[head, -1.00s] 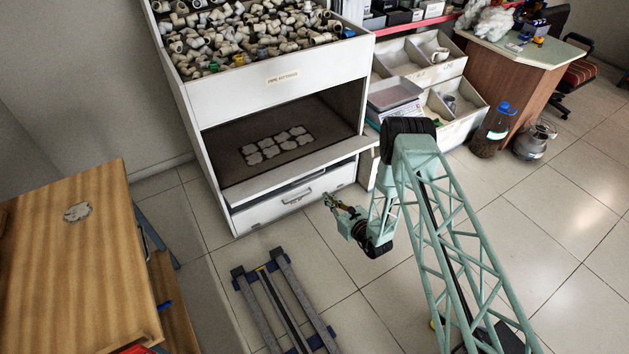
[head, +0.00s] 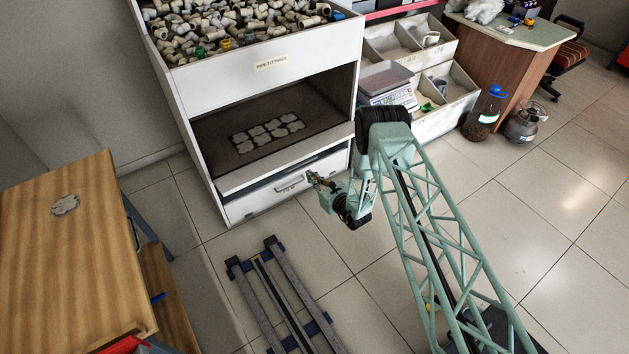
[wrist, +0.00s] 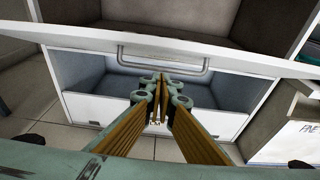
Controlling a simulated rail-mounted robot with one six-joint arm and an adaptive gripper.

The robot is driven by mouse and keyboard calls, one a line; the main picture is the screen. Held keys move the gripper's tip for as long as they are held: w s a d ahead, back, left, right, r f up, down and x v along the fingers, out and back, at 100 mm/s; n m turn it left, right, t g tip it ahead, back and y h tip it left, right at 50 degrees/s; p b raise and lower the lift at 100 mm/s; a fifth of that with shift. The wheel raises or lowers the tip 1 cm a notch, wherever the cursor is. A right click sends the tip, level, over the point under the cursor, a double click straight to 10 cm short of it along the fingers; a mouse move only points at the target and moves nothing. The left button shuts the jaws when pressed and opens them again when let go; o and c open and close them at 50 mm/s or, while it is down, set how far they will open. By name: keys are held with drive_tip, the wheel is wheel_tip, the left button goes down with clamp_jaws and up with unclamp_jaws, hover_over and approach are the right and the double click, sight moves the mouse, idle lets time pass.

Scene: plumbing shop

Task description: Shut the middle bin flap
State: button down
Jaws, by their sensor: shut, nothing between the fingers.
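The middle bin flap (head: 282,168) is a white panel on the white cabinet. It stands open, folded out roughly level below the dark middle opening. In the wrist view the flap (wrist: 70,38) spans the picture, with a grey bar handle (wrist: 165,68) hanging at its underside. My gripper (head: 313,178) is in front of the cabinet near the flap's right part, low at its outer edge. In the wrist view my gripper's fingers (wrist: 161,80) are together and empty, just below the handle in the picture. Whether they touch the handle or flap cannot be told.
Below the flap is a grey-blue compartment with a white front (wrist: 90,108). The top bin holds many pipe fittings (head: 230,25); several white pieces (head: 268,135) lie in the middle bin. Open trays (head: 440,105) stand right.

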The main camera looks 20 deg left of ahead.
sight(298, 157)
drive_tip(key=shift+w+a+r+b, duration=0.25)
drive_tip(key=shift+w+a+r, duration=0.35)
drive_tip(key=shift+a+r, duration=0.15)
drive_tip(key=shift+w+a+r+b, duration=0.2)
drive_tip(key=shift+w+a+r, duration=0.4)
drive_tip(key=shift+r, duration=0.2)
drive_tip(key=shift+r, duration=0.15)
drive_tip(key=shift+w+a+r, duration=0.1)
drive_tip(key=shift+a+r, duration=0.05)
drive_tip(key=shift+r, duration=0.2)
